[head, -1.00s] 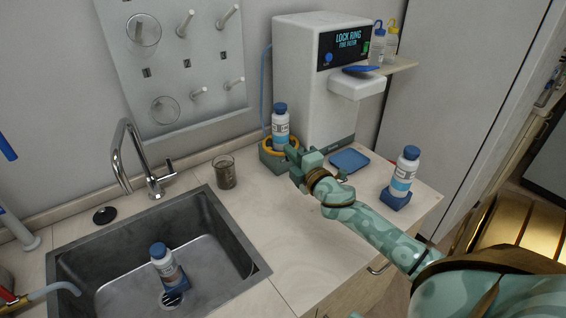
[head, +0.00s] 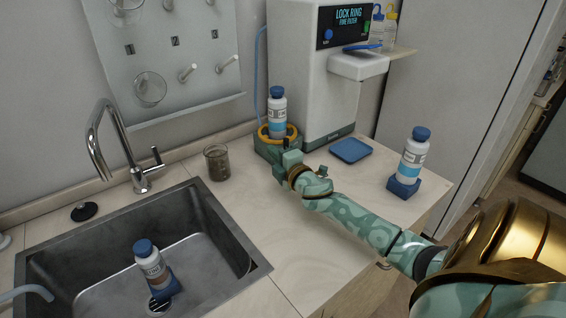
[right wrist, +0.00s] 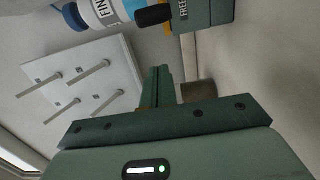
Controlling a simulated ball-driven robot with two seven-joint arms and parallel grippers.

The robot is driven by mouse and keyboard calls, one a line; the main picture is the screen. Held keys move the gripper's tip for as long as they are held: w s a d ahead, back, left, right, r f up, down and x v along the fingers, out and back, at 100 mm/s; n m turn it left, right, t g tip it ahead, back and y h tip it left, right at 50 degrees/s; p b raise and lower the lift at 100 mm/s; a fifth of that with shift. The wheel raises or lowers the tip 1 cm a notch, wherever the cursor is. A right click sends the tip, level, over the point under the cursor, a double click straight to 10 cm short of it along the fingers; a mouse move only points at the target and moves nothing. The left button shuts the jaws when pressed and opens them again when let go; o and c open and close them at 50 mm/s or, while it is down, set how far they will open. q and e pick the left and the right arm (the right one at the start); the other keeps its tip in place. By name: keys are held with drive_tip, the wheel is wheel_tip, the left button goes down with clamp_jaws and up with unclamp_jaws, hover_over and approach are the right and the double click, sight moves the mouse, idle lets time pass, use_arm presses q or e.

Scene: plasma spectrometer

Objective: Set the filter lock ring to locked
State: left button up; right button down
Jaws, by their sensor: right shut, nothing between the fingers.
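The lock ring (head: 263,132) is a yellow-orange ring around the foot of a blue-capped bottle (head: 278,108), on a green filter base (head: 265,150) beside the white machine (head: 310,100). My right gripper (head: 285,147) is shut and empty, just in front of the base. It hides part of the base in the head view. In the right wrist view the shut fingers (right wrist: 158,85) point towards the bottle (right wrist: 107,12), a black lever-like part (right wrist: 154,15) and the green base (right wrist: 208,12), with a gap visible. My left gripper is not in view.
A glass beaker (head: 217,163) stands left of the base. A blue tray (head: 351,150) and another bottle (head: 415,155) on a blue stand are to the right. The sink (head: 215,215) holds a tilted bottle (head: 150,260). The counter in front (head: 290,235) is clear.

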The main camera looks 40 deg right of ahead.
drive_tip(key=w, duration=0.1)
drive_tip(key=w+d, duration=0.1)
drive_tip(key=w, duration=0.1)
drive_tip(key=shift+f+b, duration=0.15)
drive_tip(key=shift+b, duration=0.2)
drive_tip(key=shift+s+d, duration=0.8)
drive_tip(key=shift+d, duration=0.3)
drive_tip(key=shift+s+d, duration=0.25)
drive_tip(key=shift+d, duration=0.15)
